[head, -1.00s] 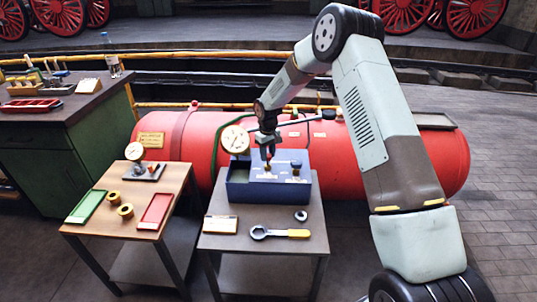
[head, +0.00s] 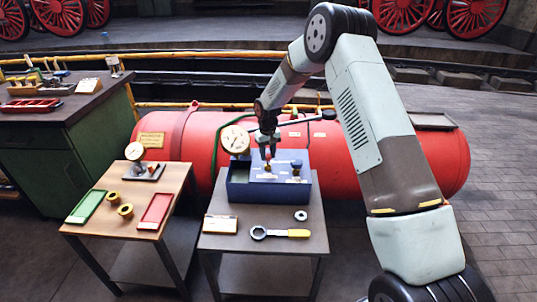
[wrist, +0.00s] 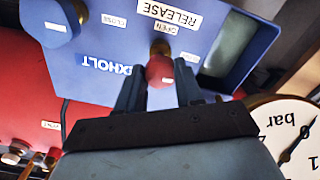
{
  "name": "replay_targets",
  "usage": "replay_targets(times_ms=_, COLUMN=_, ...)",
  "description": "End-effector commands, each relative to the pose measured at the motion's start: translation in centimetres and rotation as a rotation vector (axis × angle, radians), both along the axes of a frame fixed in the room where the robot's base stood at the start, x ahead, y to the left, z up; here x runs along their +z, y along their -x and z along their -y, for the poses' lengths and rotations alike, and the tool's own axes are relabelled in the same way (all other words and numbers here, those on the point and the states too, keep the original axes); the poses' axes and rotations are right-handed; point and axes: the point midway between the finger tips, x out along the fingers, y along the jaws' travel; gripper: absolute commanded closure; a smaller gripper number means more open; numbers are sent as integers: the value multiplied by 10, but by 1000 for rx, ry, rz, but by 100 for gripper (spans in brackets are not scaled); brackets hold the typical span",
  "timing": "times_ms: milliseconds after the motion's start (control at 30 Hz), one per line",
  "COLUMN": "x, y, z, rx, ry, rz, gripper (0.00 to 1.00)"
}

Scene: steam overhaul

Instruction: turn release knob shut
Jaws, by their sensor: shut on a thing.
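The blue box (head: 239,191) stands on the small dark table and has a panel on top. The red release knob (wrist: 160,72) sits on a brass stem below the upside-down RELEASE label (wrist: 170,14) in the wrist view. OPEN and CLOSE labels lie beside the stem. My gripper (wrist: 158,88) is shut on the red knob, one finger on each side. In the head view my gripper (head: 267,147) reaches down onto the panel from above. The knob's exact turn angle cannot be told. A second, blue knob (head: 296,168) stands to the right.
A pressure gauge (head: 235,139) stands close to the left of my gripper; its dial marked bar (wrist: 292,132) shows in the wrist view. A wrench (head: 280,233) and a ring (head: 300,215) lie in front of the box. The red tank (head: 400,160) is behind.

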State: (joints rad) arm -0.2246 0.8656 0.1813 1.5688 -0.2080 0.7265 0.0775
Motion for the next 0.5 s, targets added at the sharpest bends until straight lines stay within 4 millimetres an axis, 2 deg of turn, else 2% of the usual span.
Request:
replay_targets(times_ms=33, x=2, y=-2, z=0, rx=-1, ry=-2, rz=6, gripper=62)
replay_targets(times_ms=300, x=1, y=-1, z=0, rx=0, ry=-1, rz=3, gripper=39)
replay_targets(times_ms=500, x=1, y=0, z=0, rx=1, ry=0, rz=1, gripper=39)
